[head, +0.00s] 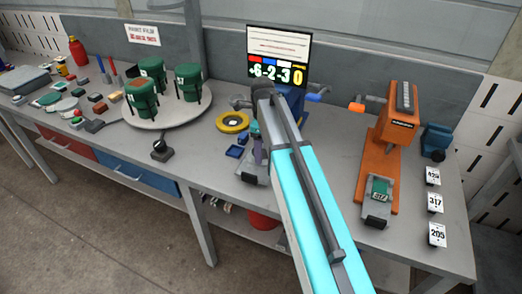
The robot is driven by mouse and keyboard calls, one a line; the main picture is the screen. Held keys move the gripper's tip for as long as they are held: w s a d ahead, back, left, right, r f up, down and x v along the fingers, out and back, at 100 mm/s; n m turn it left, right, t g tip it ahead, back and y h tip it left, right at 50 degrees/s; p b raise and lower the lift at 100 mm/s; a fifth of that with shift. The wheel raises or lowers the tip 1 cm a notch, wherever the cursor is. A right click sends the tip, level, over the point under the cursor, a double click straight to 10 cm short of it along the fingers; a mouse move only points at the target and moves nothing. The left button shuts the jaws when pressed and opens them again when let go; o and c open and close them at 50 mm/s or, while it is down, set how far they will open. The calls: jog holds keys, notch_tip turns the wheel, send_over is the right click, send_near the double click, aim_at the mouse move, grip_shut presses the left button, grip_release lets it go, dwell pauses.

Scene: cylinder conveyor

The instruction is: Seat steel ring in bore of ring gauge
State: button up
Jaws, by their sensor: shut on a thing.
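My cyan arm reaches from the bottom centre over the bench, and its dark grey wrist is in front of the display. A yellow ring-shaped piece (232,122) with a grey middle lies flat on the bench, left of my wrist. I cannot tell whether it is the ring gauge. I cannot make out the steel ring. A grey fixture (250,176) stands at the front edge, partly behind my arm.
Green drums (189,82) stand on a round white turntable (150,112) at the left. An orange press (388,140) stands at the right, beside numbered cards (435,202). A display (264,48) and a blue device (292,97) are behind my arm. Small blue blocks (236,151) lie near the fixture.

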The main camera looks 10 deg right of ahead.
jog(key=shift+r+b, duration=0.5)
jog(key=shift+r, duration=0.9)
jog(key=shift+s+r, duration=0.15)
jog(key=shift+s, duration=0.1)
jog(key=s+d+r+b, duration=0.1)
jog(key=s+d+b, duration=0.1)
jog(key=s, duration=1.3)
jog(key=shift+s+d+r+b, duration=0.15)
jog(key=shift+d+r+b, duration=0.15)
jog(key=shift+b, duration=0.35)
jog(key=shift+f, duration=0.1)
